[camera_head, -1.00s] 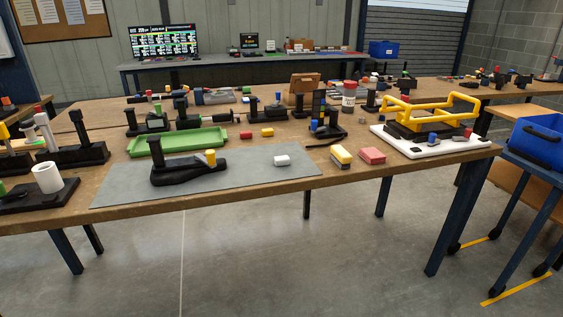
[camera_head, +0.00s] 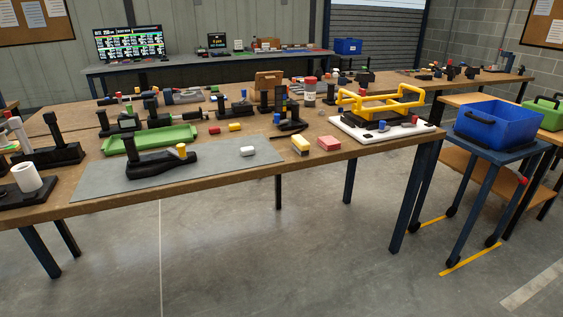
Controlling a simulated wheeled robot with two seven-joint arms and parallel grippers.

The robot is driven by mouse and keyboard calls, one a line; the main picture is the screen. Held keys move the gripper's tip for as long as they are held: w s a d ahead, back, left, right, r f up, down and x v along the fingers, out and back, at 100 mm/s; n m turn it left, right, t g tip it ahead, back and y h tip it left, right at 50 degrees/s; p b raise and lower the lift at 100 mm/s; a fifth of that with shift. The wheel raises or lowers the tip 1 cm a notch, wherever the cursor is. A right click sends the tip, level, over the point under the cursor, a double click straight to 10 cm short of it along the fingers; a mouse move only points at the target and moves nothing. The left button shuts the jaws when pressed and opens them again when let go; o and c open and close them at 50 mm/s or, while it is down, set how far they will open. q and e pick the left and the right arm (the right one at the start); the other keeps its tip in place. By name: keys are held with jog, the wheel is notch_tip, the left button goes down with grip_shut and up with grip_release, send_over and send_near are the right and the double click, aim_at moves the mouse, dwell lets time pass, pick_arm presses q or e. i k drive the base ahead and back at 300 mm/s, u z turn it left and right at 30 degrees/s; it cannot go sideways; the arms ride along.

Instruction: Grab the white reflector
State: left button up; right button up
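A small white block, which looks like the white reflector (camera_head: 248,151), lies on the grey mat (camera_head: 215,170) near the front edge of the long wooden table. A black fixture with a yellow-topped peg (camera_head: 160,163) stands on the mat to its left. A yellow-and-white block (camera_head: 300,145) and a red block (camera_head: 329,143) lie to its right, off the mat. Neither of my grippers is in view.
A green tray (camera_head: 150,139) sits behind the mat. A white board with a yellow frame (camera_head: 379,103) stands at the table's right end. A blue crate (camera_head: 497,123) rests on a stand at right. The floor (camera_head: 260,260) in front is clear.

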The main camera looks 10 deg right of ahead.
aim_at(250, 150)
jog(key=z, duration=0.2)
jog(key=k, duration=0.7)
jog(key=z, duration=0.75)
jog(key=i, duration=1.9)
jog(key=u, duration=1.65)
jog(key=i, duration=0.7)
jog(key=u, duration=0.65)
